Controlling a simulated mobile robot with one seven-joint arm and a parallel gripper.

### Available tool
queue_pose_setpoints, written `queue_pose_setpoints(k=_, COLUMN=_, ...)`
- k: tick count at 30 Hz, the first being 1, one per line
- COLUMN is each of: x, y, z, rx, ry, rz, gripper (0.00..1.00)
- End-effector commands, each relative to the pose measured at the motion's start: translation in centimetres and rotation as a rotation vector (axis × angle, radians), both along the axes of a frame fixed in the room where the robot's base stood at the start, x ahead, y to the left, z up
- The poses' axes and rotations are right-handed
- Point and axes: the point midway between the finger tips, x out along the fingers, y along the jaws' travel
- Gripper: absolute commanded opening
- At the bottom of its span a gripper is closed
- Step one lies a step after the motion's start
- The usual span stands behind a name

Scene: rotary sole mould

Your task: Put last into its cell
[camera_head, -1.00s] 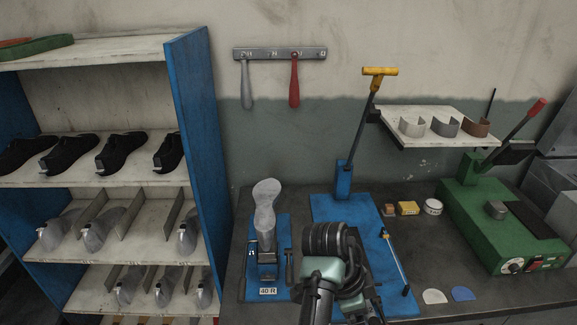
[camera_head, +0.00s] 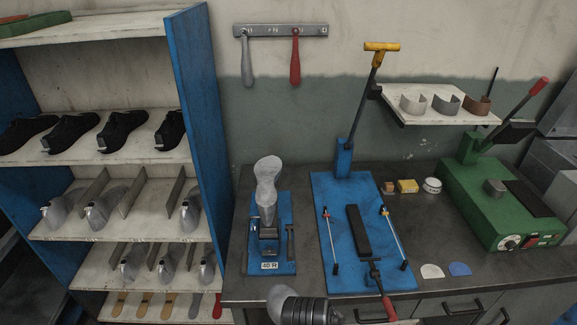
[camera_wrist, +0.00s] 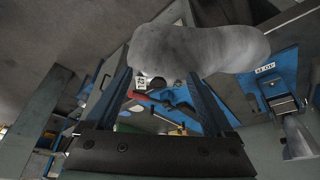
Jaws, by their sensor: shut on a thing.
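My gripper (camera_wrist: 160,82) is shut on a grey last (camera_wrist: 205,48), which lies across the fingertips in the wrist view. In the head view a grey rounded end (camera_head: 283,300) shows at the bottom edge beside my dark wrist; I cannot tell whether it is the last. Another grey last (camera_head: 267,185) stands upright on a blue stand marked 40 R (camera_head: 269,266). At left, the shelf (camera_head: 75,232) has cells split by upright dividers (camera_head: 135,194). Several lasts lie in its cells, one on the right (camera_head: 190,212). A middle-shelf cell between two dividers looks empty.
The blue shelf side panel (camera_head: 203,110) stands between cells and bench. A blue base plate (camera_head: 335,200) with a tall yellow-handled lever (camera_head: 381,47) and a green machine (camera_head: 495,210) occupy the bench. Black shoes (camera_head: 120,130) fill the upper shelf. Drawers lie below the bench edge.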

Motion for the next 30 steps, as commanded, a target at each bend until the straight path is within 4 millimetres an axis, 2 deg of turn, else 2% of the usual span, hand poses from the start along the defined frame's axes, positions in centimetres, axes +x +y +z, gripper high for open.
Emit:
queue_pose_setpoints(k=6, x=-3.5, y=3.9, z=-1.6, rx=0.001, ry=-0.010, rz=0.377, gripper=0.00)
queue_pose_setpoints(k=13, x=-6.3, y=7.2, z=-2.0, rx=0.000, ry=-0.012, rz=0.658, gripper=0.00)
queue_pose_setpoints(k=19, x=-7.5, y=8.4, z=-1.9, rx=-0.001, ry=-0.012, rz=0.760, gripper=0.00)
queue_pose_setpoints(k=27, x=-7.6, y=8.5, z=-1.9, rx=-0.001, ry=-0.012, rz=0.772, gripper=0.00)
queue_pose_setpoints(k=30, x=-7.7, y=8.6, z=-2.6, rx=-0.001, ry=-0.010, rz=0.774, gripper=0.00)
